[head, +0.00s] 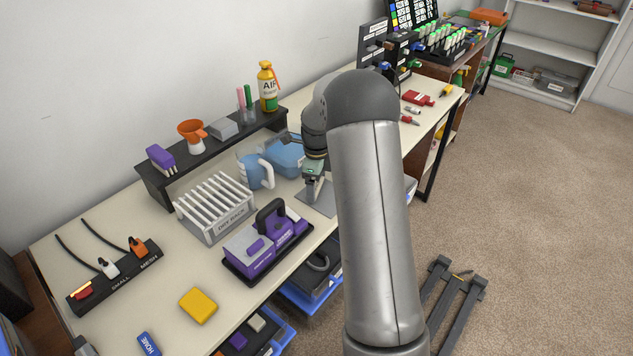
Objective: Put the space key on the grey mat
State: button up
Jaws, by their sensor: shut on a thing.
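My gripper (313,188) points down over the grey mat (324,205), a small flat sheet on the workbench behind the purple device. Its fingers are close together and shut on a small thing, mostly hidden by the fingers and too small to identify. I cannot tell whether it is the space key, or whether it touches the mat. No key marked as space shows elsewhere. A blue key marked HOME (149,344) lies at the bench's near edge.
A purple device with a black handle (252,248), a white rack (214,208), a blue jug (257,172) and a blue bin (285,156) stand around the mat. A yellow block (198,305) lies nearer. Open drawers (310,290) jut out below. My arm hides part of the bench.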

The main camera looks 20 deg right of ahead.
jog(key=shift+f, duration=0.2)
jog(key=o, duration=0.8)
jog(key=shift+r, duration=0.1)
notch_tip(320, 180, up, 12)
jog(key=s+a+r+n, duration=0.3)
jog(key=s+a+n, duration=0.2)
jog(key=s+n, duration=0.15)
jog(key=s+a+f+n, duration=0.1)
jog(key=s+a+n, duration=0.2)
jog(key=s+n, duration=0.3)
jog(key=s+a+f+n, duration=0.1)
jog(key=s+a+n, duration=0.2)
jog(key=s+n, duration=0.4)
jog(key=s+a+f+n, duration=0.1)
jog(key=s+a+n, duration=0.3)
jog(key=s, duration=1)
jog(key=n, duration=0.2)
jog(key=shift+n, duration=0.35)
